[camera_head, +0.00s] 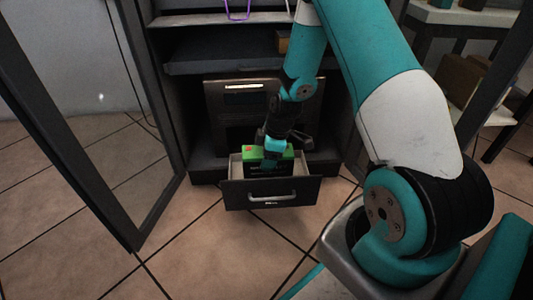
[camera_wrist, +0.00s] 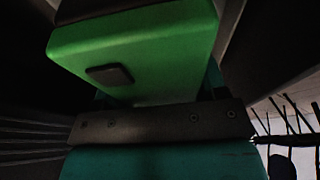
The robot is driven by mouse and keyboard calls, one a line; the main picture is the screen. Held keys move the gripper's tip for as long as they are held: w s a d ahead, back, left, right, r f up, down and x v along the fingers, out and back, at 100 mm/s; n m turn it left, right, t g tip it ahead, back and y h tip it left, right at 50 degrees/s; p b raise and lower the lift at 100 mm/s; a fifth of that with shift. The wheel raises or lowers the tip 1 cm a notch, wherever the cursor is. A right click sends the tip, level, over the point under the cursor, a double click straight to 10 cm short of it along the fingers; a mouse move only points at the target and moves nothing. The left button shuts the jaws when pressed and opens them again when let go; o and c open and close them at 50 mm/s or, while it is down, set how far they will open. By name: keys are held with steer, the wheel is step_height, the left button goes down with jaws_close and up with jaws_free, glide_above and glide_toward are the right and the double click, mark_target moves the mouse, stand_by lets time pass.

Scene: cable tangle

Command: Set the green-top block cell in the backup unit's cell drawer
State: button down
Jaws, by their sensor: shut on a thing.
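The green-top block cell (camera_head: 254,153) is at the open cell drawer (camera_head: 269,196) of the backup unit (camera_head: 230,101), with its green top above the drawer's front edge. Its dark lower part shows inside the drawer opening; whether it touches the drawer floor is hidden. My gripper (camera_head: 273,152) is shut on the cell from above. In the wrist view, the cell's green top (camera_wrist: 140,50) fills the upper middle, with a small dark raised pad on it. The fingertips are not clearly seen there.
The backup unit stands at the bottom of a dark cabinet with shelves (camera_head: 215,66) above. An open cabinet door (camera_head: 130,215) stands at left. A rack with boxes (camera_head: 468,80) is at right. Tiled floor before the drawer is clear.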

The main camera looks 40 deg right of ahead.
steer(key=shift+f+b, duration=0.5)
steer(key=shift+f, duration=0.8)
steer(key=shift+f, duration=0.15)
steer(key=shift+c, duration=0.8)
jaws_free()
steer(key=p+v, duration=0.8)
steer(key=v, duration=0.3)
steer(key=shift+r, duration=0.75)
steer(key=s+a+r+m+y, duration=0.1)
steer(key=s+a+r, duration=0.1)
steer(key=a+r, duration=0.65)
steer(key=s+a+r+m, duration=0.1)
steer(key=s+a+r, duration=0.2)
steer(key=a+r, duration=0.55)
steer(key=s+a+r+m+g, duration=0.1)
steer(key=s+a+r, duration=0.3)
steer(key=s, duration=0.3)
steer(key=s+a+r+m, duration=0.1)
steer(key=s+a+r, duration=0.3)
steer(key=s, duration=0.4)
steer(key=shift+s+r+g+y, duration=0.3)
steer(key=shift+r+g, duration=0.1)
steer(key=shift+r, duration=0.15)
